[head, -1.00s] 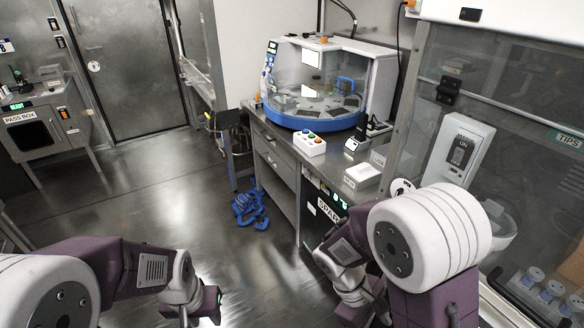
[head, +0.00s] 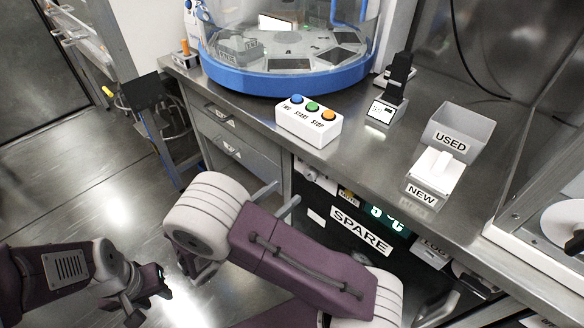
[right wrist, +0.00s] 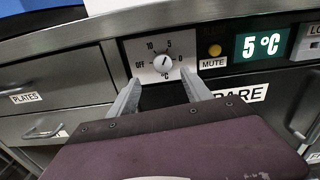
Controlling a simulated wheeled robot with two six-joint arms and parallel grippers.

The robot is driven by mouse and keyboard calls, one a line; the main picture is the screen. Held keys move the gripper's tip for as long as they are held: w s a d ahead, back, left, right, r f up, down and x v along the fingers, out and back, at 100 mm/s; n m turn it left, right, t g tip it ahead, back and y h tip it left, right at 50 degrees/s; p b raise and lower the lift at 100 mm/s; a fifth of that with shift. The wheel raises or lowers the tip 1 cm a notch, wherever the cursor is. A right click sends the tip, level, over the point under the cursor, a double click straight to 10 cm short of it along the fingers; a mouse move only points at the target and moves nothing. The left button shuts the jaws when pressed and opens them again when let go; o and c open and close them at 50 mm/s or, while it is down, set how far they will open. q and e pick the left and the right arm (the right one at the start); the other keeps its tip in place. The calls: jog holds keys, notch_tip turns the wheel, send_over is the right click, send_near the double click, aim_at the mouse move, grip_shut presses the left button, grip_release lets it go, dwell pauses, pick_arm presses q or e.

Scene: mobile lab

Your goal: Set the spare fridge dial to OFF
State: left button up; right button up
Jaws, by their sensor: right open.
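The dial also shows in the head view (head: 306,171), below the counter edge. My right gripper (right wrist: 160,78) is open and empty. Its two fingers point at the dial plate, one toward each side of the knob; I cannot tell whether they touch. My left gripper (head: 150,288) hangs low over the floor at the left, its jaws unclear.
A green display (right wrist: 262,44) reads 5 °C, beside a yellow MUTE button (right wrist: 214,50). The SPARE label (head: 360,231) is below. Drawers (head: 238,150) adjoin at the left. The counter above holds a three-button box (head: 309,122) and USED and NEW bins.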

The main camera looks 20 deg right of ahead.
aim_at(308, 176)
jog(key=b+x, duration=0.1)
jog(key=x, duration=0.1)
jog(key=b+x, duration=0.1)
jog(key=x, duration=0.2)
jog(key=b+x, duration=0.1)
jog(key=x, duration=0.2)
jog(key=shift+s+d, duration=0.2)
jog(key=shift+s, duration=0.05)
jog(key=shift+w+d, duration=0.2)
jog(key=shift+d, duration=0.2)
